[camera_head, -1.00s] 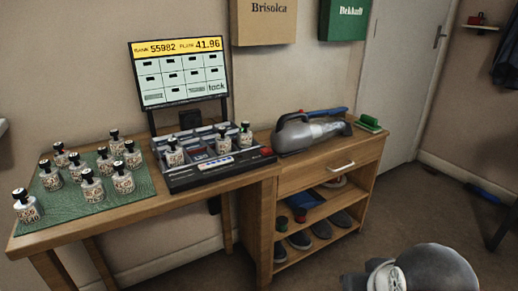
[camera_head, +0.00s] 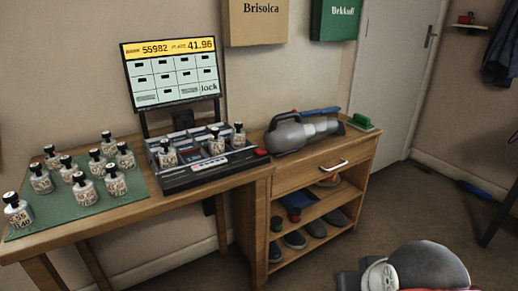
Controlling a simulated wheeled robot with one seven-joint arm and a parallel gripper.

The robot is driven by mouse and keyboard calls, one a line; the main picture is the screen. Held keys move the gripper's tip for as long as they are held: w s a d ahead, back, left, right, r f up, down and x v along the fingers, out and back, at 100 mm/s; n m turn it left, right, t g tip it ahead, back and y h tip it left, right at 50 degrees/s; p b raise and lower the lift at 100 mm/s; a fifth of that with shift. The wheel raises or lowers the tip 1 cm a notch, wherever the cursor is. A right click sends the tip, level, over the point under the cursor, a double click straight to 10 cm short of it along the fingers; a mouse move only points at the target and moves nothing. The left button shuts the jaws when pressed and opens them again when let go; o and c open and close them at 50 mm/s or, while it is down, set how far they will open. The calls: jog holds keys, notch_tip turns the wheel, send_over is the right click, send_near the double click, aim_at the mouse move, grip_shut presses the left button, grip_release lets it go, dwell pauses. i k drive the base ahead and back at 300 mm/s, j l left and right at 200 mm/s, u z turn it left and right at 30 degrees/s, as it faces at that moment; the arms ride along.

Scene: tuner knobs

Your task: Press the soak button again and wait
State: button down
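A dark console (camera_head: 212,172) sits on the wooden desk, with several compartments, a lit strip and a red button (camera_head: 261,153) at its right end. I cannot tell which control is the soak button. Labelled bottles stand in the console, one at the left (camera_head: 167,154), one in the middle (camera_head: 217,143) and one at the right (camera_head: 239,135). The screen (camera_head: 172,72) above reads "BANK 55982", "41.96" and "lock". A grey rounded part of my arm (camera_head: 415,268) shows at the bottom right. My gripper's fingers are not in view.
Several labelled bottles stand on a green mat (camera_head: 130,189) at the desk's left. A grey handheld vacuum (camera_head: 300,132) and a green brush (camera_head: 360,121) lie on the cabinet (camera_head: 318,174) at right.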

aim_at(260, 151)
jog(key=z, duration=1.7)
jog(key=k+j, duration=0.5)
jog(key=j, duration=0.15)
jog(key=k+j, duration=0.5)
jog(key=j, duration=0.15)
